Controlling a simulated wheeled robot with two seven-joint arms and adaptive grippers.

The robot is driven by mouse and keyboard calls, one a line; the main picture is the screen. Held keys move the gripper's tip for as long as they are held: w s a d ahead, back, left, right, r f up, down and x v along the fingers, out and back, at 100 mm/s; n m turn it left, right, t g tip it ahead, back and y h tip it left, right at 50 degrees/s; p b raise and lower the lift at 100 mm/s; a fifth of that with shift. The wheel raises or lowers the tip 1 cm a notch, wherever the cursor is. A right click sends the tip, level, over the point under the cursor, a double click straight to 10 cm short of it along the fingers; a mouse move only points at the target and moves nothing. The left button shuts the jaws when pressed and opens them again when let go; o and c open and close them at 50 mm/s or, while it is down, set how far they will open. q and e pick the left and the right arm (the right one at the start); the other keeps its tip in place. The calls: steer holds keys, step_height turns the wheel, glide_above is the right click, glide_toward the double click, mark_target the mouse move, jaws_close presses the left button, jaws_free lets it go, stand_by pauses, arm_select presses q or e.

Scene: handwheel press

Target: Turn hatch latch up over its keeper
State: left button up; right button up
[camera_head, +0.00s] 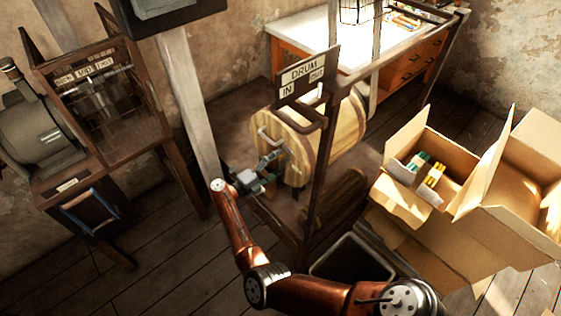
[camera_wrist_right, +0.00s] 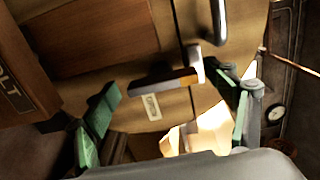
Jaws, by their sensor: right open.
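The wooden drum (camera_head: 345,135) stands in a dark frame under a sign reading DRUM. My right gripper (camera_head: 272,168) is at the drum's front face, below a curved metal handle (camera_head: 270,138). In the right wrist view, the hatch latch (camera_wrist_right: 163,83) is a short bar lying nearly level, with a pale metal bracket (camera_wrist_right: 195,62) at its right end. I cannot tell which part is the keeper. My right gripper (camera_wrist_right: 168,85) is open, its green-padded fingers on either side of the latch. Contact cannot be told. My left gripper is out of view.
A small label (camera_wrist_right: 152,106) sits below the latch. The frame's dark post (camera_head: 318,185) stands right of the gripper. Open cardboard boxes (camera_head: 470,180) are at the right, a dark bin (camera_head: 350,260) in front. A caged machine (camera_head: 100,100) stands at the left.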

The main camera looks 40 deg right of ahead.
steer(key=a, duration=1)
steer(key=shift+s+a, duration=0.25)
steer(key=shift+s, duration=0.1)
